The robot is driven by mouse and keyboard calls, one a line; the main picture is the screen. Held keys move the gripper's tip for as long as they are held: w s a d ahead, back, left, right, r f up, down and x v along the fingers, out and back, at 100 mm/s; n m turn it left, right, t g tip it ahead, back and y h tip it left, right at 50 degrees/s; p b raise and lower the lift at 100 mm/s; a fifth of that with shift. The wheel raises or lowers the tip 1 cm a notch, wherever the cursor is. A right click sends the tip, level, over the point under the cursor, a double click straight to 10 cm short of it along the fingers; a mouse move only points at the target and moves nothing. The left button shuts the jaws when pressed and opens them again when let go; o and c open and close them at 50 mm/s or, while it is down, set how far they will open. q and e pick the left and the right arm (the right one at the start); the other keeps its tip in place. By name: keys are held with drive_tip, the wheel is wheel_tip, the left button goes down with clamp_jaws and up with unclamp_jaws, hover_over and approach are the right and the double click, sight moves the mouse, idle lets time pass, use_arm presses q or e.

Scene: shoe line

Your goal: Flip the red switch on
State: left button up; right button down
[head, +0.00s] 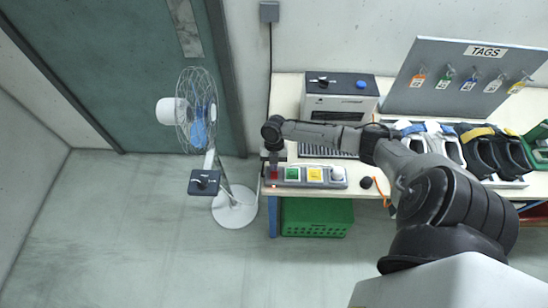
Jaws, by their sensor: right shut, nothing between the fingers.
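The red switch (272,174) is at the left end of a row of switches near the front left corner of the workbench. It is small and partly covered by my gripper, so I cannot tell its position. My right gripper (273,160) comes in from the right and points down right above the red switch, shut and empty. I cannot tell whether its tips touch the switch. My left gripper is out of view.
A fan (198,110) stands left of the bench. A grey machine (340,97), a tags board (465,80) and several shoes are behind and right. A green crate (317,217) is below.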

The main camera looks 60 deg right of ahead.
drive_tip(key=shift+f, duration=0.65)
drive_tip(key=shift+f+b, duration=0.3)
drive_tip(key=shift+b, duration=0.1)
drive_tip(key=shift+d, duration=0.1)
drive_tip(key=shift+r, duration=0.15)
drive_tip(key=shift+s+a+r+p, duration=0.2)
drive_tip(key=shift+a+r+p, duration=0.1)
drive_tip(key=shift+a+p, duration=0.25)
drive_tip(key=shift+s+a+p, duration=0.1)
drive_tip(key=shift+p, duration=0.2)
